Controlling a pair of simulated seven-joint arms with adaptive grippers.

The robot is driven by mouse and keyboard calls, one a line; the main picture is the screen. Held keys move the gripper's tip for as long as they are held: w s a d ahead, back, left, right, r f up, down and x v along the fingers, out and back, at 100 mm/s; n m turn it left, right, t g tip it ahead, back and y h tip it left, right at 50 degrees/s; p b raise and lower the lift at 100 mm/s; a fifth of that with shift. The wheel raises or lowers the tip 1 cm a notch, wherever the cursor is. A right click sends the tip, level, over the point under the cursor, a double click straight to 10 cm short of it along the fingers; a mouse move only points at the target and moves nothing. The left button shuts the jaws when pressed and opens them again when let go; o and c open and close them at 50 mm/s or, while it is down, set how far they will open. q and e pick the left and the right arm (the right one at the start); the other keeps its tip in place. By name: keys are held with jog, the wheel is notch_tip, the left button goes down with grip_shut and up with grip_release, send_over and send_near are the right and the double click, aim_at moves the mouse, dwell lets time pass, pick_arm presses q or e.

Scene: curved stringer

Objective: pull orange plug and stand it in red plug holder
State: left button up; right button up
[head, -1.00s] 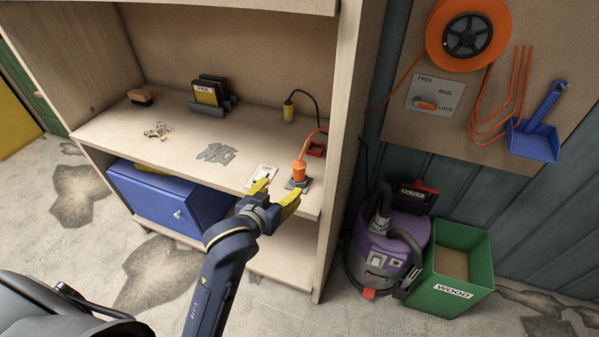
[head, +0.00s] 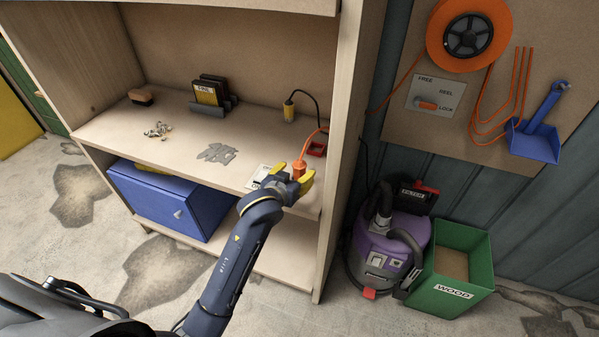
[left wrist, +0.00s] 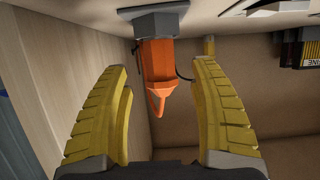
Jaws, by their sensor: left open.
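The orange plug (head: 298,168) stands at the right front of the shelf, its orange cord running back. In the left wrist view the plug (left wrist: 157,66) sits in a grey socket (left wrist: 151,24). My left gripper (head: 290,174) is open around it. In the left wrist view the yellow fingers of my left gripper (left wrist: 160,95) stand on either side of the plug, with a gap on both sides. The red plug holder (head: 317,149) is just behind the plug, near the right shelf wall. My right gripper is not in view.
A yellow plug (head: 289,111) with a black cord stands farther back. A white card (head: 257,177) lies left of the gripper. The shelf's right wall (head: 345,130) is close to the plug. Screws (head: 158,130) and a dark card rack (head: 212,96) are farther left.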

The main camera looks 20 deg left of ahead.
aim_at(297, 171)
pick_arm(q)
jog(key=shift+x, duration=1.85)
jog(key=shift+r, duration=0.15)
jog(key=c, duration=1.3)
jog(key=shift+c, duration=0.2)
jog(key=shift+r, duration=0.1)
grip_shut()
